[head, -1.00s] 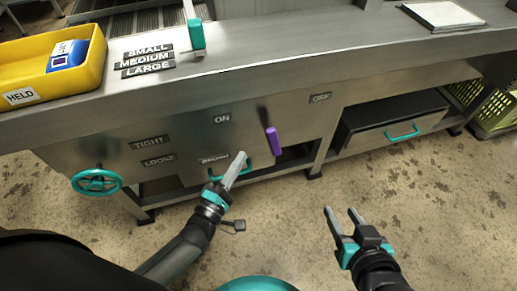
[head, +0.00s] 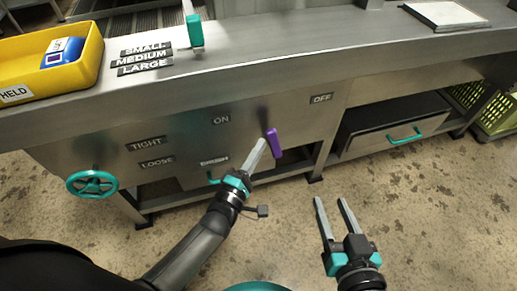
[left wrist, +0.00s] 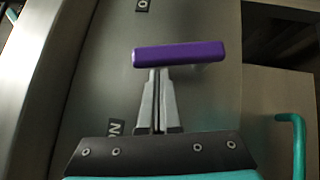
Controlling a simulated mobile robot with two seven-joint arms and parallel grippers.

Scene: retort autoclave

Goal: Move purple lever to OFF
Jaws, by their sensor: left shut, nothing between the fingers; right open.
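The purple lever (head: 273,142) is on the front panel of the steel bench, between the ON label (head: 221,119) and the OFF label (head: 321,98). My left gripper (head: 262,143) is shut and empty, with its fingertips right beside the lever's left side. In the left wrist view the purple lever (left wrist: 179,54) lies crosswise just beyond the shut fingertips (left wrist: 157,72); I cannot tell whether they touch. My right gripper (head: 333,203) is open and empty, low over the floor to the right.
A teal handwheel (head: 92,184) and TIGHT and LOOSE labels are at the panel's left. A drawer with a teal handle (head: 405,136) is at the right. A yellow bin (head: 88,72) and a teal-handled lever (head: 194,31) are on the bench top.

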